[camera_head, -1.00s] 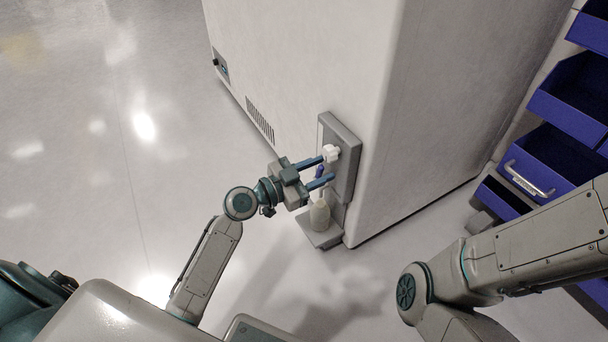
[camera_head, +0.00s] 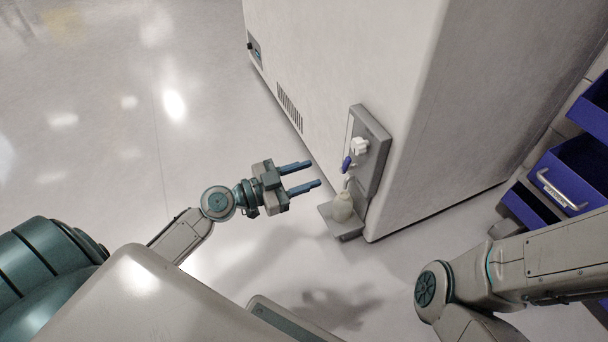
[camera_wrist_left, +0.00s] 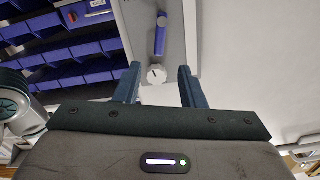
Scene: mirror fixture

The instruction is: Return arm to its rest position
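My left gripper (camera_head: 316,174) is open and empty, its two blue fingers pointing right toward a grey wall fixture (camera_head: 376,150), apart from it. The fixture carries a white knob (camera_head: 359,146), a blue lever (camera_head: 347,164) and a small shelf holding a pale bottle (camera_head: 342,207).
The fixture is mounted on a large white cabinet (camera_head: 340,60). Blue bins (camera_head: 568,178) stand at the right; they also show in the left wrist view (camera_wrist_left: 85,48). The floor (camera_head: 90,130) left of the cabinet is clear.

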